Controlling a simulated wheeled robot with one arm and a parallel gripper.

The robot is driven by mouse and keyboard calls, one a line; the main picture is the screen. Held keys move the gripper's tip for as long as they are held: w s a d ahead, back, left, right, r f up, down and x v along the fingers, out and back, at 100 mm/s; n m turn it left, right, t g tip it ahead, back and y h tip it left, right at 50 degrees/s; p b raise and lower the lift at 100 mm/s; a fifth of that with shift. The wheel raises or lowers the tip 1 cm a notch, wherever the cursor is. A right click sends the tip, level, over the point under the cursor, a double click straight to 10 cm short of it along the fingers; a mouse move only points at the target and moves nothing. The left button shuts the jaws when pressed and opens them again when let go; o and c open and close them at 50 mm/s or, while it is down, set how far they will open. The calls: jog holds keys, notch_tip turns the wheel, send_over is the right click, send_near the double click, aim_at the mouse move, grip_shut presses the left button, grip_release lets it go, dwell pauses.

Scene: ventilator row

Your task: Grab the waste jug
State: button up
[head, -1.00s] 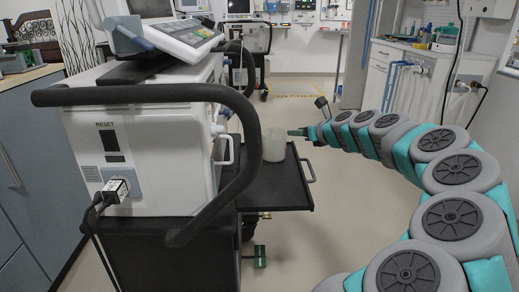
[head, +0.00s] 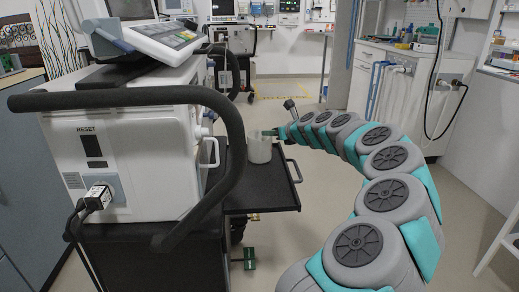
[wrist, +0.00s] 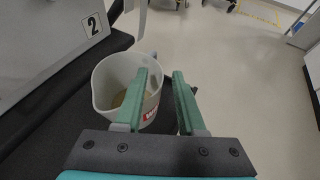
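The waste jug (head: 260,151) is a whitish, open-topped container standing upright on a black pull-out shelf (head: 262,190) beside the ventilator. In the wrist view the jug (wrist: 104,101) shows a pouring lip, a brownish content at the bottom and a red label, partly covered by my left finger. My gripper (wrist: 168,82) is open, its two green fingers apart. The left finger overlaps the jug's right side, and a strip of jug wall shows in the gap between the fingers. I cannot tell whether that finger is inside the rim. In the head view my gripper (head: 269,133) is at the jug's top right.
The ventilator (head: 125,135) with its black handle bar (head: 236,120) stands close on the left. The shelf has a grey handle (head: 295,171) at its right edge. A white cabinet (head: 395,90) stands at the back right. Open floor lies beyond the shelf.

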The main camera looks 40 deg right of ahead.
grip_shut()
dwell(1.4)
